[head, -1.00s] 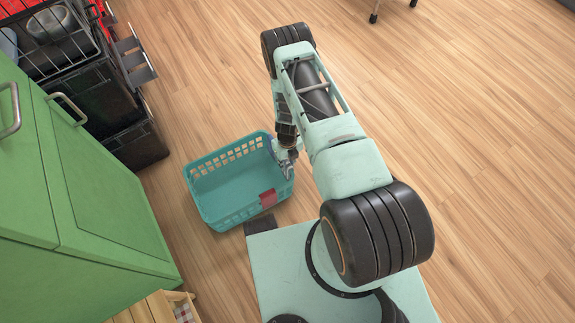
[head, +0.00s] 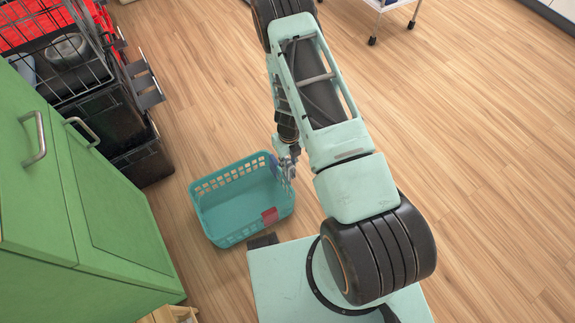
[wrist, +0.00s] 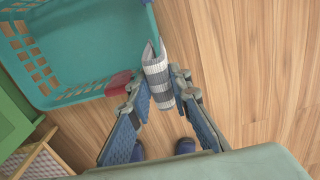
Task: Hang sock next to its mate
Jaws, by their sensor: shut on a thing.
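A grey and white striped sock (wrist: 157,75) is held between the fingers of my gripper (wrist: 160,88) in the wrist view. Its upper end stands out past the fingertips. In the head view my gripper (head: 288,165) is at the right side of a teal basket (head: 222,243), and the arm partly covers this area. I cannot make out the sock clearly there. No matching sock is recognisable in either view.
The basket stands on the wood floor with a red item (head: 269,216) at its near right corner. A green cabinet (head: 110,205) and black totes (head: 148,160) are at left. A wheeled cart (head: 385,8) stands at top right. Floor at right is clear.

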